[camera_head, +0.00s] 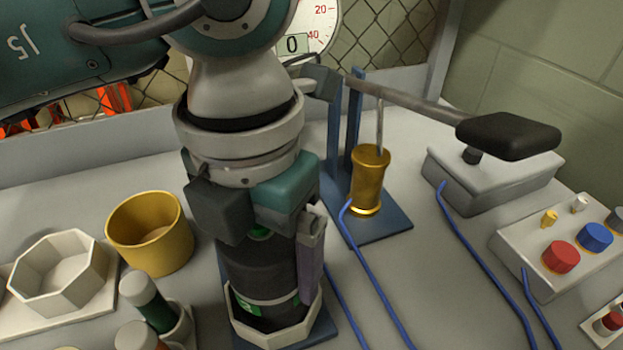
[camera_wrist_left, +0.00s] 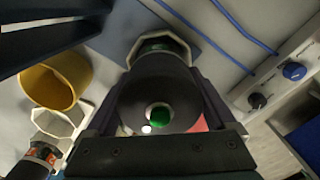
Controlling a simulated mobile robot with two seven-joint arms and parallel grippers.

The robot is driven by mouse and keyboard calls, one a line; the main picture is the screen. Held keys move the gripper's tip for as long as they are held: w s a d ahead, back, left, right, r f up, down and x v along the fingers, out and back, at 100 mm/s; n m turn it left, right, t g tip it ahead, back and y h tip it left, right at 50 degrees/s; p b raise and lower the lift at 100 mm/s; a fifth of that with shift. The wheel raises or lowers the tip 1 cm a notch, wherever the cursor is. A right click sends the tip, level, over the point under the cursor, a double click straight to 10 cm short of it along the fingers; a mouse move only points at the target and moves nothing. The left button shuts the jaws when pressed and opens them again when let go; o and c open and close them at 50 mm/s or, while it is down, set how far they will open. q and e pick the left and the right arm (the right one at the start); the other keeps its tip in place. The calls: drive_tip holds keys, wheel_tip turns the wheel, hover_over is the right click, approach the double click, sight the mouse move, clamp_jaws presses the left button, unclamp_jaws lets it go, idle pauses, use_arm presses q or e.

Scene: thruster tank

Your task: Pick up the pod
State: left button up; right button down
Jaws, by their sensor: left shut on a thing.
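The pod (camera_head: 255,270) is a dark cylinder with green and white markings. It stands upright, with its lower end inside a white octagonal holder (camera_head: 282,338) on a blue base plate. My left gripper (camera_head: 268,248) comes down from above and is shut on the pod, with a finger along its right side; the other finger is mostly hidden in the head view. In the left wrist view the pod (camera_wrist_left: 135,92) shows end-on with a green centre, between the two fingers (camera_wrist_left: 165,105). The holder's rim shows beyond it. My right gripper is not in view.
A yellow cup (camera_head: 150,235), an empty white octagonal holder (camera_head: 60,275) and small capped jars (camera_head: 150,300) stand to the left. To the right are a brass cylinder (camera_head: 369,180) on a blue stand, a lever with a black handle (camera_head: 508,135), blue cables and a button box (camera_head: 560,255).

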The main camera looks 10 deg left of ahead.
use_arm(q)
clamp_jaws()
drive_tip(key=shift+r, duration=0.15)
